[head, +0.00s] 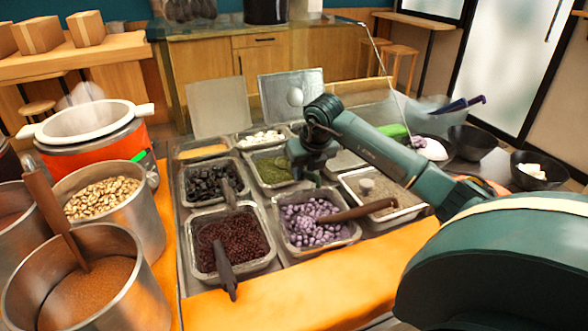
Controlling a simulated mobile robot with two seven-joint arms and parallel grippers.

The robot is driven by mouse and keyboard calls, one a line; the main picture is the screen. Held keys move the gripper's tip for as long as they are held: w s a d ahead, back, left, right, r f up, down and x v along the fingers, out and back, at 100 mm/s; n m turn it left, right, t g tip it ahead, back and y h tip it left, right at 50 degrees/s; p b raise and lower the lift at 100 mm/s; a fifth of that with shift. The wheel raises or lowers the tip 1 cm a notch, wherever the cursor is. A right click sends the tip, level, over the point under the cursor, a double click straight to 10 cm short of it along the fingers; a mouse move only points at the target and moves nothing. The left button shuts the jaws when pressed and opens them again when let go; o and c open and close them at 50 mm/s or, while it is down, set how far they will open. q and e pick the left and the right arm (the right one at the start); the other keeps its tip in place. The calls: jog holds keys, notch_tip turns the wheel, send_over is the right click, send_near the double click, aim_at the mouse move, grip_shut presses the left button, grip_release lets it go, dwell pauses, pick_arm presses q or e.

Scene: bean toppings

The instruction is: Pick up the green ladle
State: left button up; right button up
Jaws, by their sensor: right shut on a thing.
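My right arm reaches in from the right, and its dark gripper (305,172) is pointed down at the right edge of the tray of green topping (270,168). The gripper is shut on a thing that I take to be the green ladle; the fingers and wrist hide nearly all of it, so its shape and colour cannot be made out. A separate bright green object (393,130) shows behind my forearm, partly covered by it. My left gripper is out of view.
Trays of dark red beans (245,250), purple cubes (300,222) and black topping (205,183) stand close around, with brown ladle handles sticking out. Metal pots (125,300) and an orange cooker (100,147) stand at left, black bowls (475,140) at right.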

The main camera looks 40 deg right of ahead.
grip_shut()
jog(key=shift+r, duration=0.1)
notch_tip(320, 180, up, 10)
dwell(0.3)
dwell(0.3)
